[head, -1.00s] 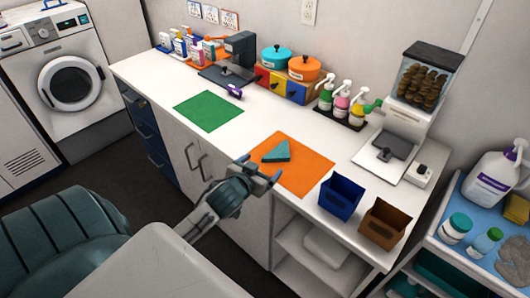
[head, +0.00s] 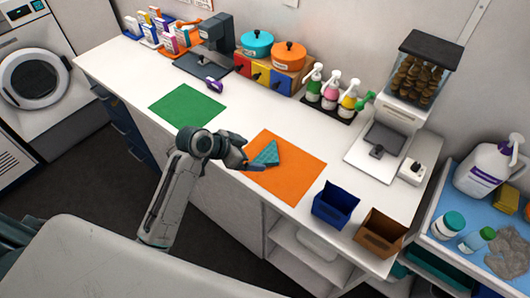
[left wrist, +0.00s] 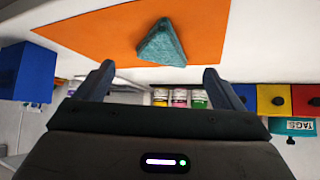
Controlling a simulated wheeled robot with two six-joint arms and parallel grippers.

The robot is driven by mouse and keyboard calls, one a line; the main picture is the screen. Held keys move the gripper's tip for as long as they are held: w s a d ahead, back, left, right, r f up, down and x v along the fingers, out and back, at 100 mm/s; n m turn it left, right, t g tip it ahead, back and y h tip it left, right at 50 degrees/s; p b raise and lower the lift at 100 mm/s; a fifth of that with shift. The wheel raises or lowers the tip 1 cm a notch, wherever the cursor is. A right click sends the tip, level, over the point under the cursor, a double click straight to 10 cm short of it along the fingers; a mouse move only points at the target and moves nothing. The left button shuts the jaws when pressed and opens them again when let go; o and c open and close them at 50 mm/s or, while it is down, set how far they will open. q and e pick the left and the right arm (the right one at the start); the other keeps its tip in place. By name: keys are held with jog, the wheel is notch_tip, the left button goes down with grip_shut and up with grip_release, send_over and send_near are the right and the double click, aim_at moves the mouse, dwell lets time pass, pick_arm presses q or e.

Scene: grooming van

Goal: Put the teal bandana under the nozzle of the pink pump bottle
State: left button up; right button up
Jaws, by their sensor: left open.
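The teal bandana (head: 267,153) lies folded in a triangular shape on the orange mat (head: 300,172). It also shows beyond my fingertips in the left wrist view (left wrist: 163,44), which looks upside down. My left gripper (head: 250,156) is open at the left edge of the orange mat, its fingers pointing at the bandana. No grip on the bandana shows. The pink pump bottle (head: 330,95) stands at the back of the counter between a green and a yellow pump bottle; it appears between the fingers in the wrist view (left wrist: 180,98). My right gripper is not in view.
A blue bin (head: 335,204) and a brown bin (head: 380,233) stand right of the mat. A treat dispenser (head: 395,125) stands right of the bottles. A green mat (head: 187,107) lies to the left. White counter between orange mat and bottles is clear.

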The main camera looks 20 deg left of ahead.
aim_at(267, 156)
pick_arm(q)
jog(key=shift+w+d+f, duration=0.2)
jog(key=shift+w+f, duration=0.1)
jog(key=shift+w+d+f+p, duration=0.25)
jog(key=shift+w+d+p, duration=0.05)
jog(key=shift+w+p, duration=0.2)
jog(key=p+x, duration=0.1)
jog(key=x, duration=0.2)
jog(key=shift+d+p, duration=0.2)
jog(key=shift+p, duration=0.1)
jog(key=shift+w+d+f, duration=0.15)
jog(key=shift+w+f, duration=0.05)
jog(key=shift+f, duration=0.25)
jog(key=c, duration=1)
jog(key=shift+c, duration=0.6)
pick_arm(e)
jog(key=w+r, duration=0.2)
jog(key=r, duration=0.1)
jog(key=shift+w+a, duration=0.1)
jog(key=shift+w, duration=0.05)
